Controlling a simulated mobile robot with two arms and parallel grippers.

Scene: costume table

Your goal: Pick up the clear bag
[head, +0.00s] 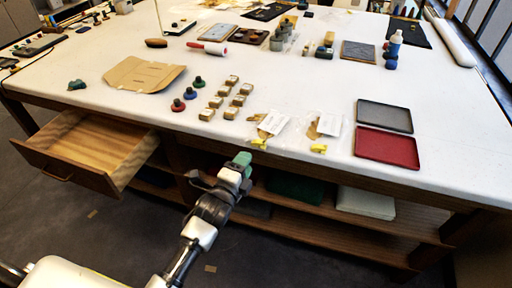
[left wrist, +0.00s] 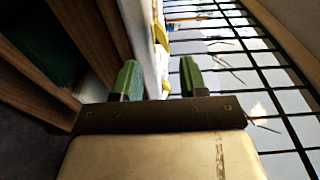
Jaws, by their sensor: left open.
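Two clear bags lie flat near the front edge of the white table, the left one (head: 272,122) and the right one (head: 326,126). Each has a pale label and something tan inside, with a yellow clip at its front end, the left clip (head: 259,144) and the right clip (head: 319,148). My left gripper (head: 240,162) is in front of the table edge, just below the left bag and apart from it. In the left wrist view its green fingers (left wrist: 160,78) are spread with nothing held; yellow bits (left wrist: 162,38) show beyond them. My right gripper is out of view.
The white tabletop (head: 230,65) has a grey tray (head: 385,115) and a red tray (head: 387,147) to the right. Several small tan blocks (head: 222,100) stand left of the bags. An open wooden drawer (head: 90,150) juts out at left; shelves (head: 330,225) lie below.

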